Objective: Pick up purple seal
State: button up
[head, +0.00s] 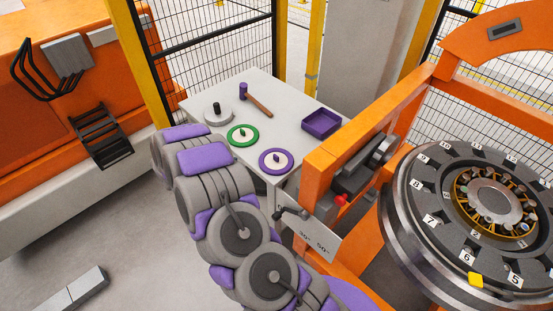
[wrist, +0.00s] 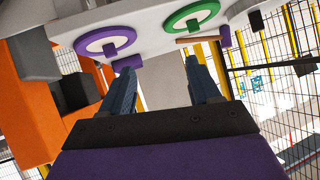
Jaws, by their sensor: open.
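The purple seal (head: 276,161), a purple ring with a pale centre and a small upright grip, lies on the grey table near its front right corner. In the wrist view the purple seal (wrist: 104,41) is at the upper left, beyond the left finger. My gripper (wrist: 163,65) is open, with nothing between its fingers, and apart from the seal. In the head view my arm is in front of the table's near left edge, and I cannot make out the fingers there.
A green seal (head: 243,135) lies left of the purple one. A hammer (head: 259,105), a grey disc (head: 217,113) with a black knob and a purple tray (head: 321,123) share the table (head: 285,100). An orange gantry (head: 340,150) with a numbered wheelset (head: 445,220) stands close on the right.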

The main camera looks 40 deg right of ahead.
jog(key=s+d+f+m+g+h, duration=0.1)
jog(key=s+d+f+g+h, duration=0.1)
jog(key=s+d+g+h, duration=0.3)
jog(key=t+y+b, duration=0.1)
jog(key=y+b, duration=0.1)
send_near(275, 156)
jog(key=shift+m, duration=0.3)
jog(key=x, duration=0.5)
jog(key=shift+d, duration=0.2)
jog(key=b+x, duration=0.1)
jog(key=x, duration=0.4)
jog(key=shift+f, duration=0.2)
jog(key=shift+d, duration=0.3)
jog(key=shift+a, duration=0.2)
jog(key=shift+c, duration=0.5)
jog(key=shift+a, duration=0.1)
jog(key=c, duration=0.3)
grip_shut()
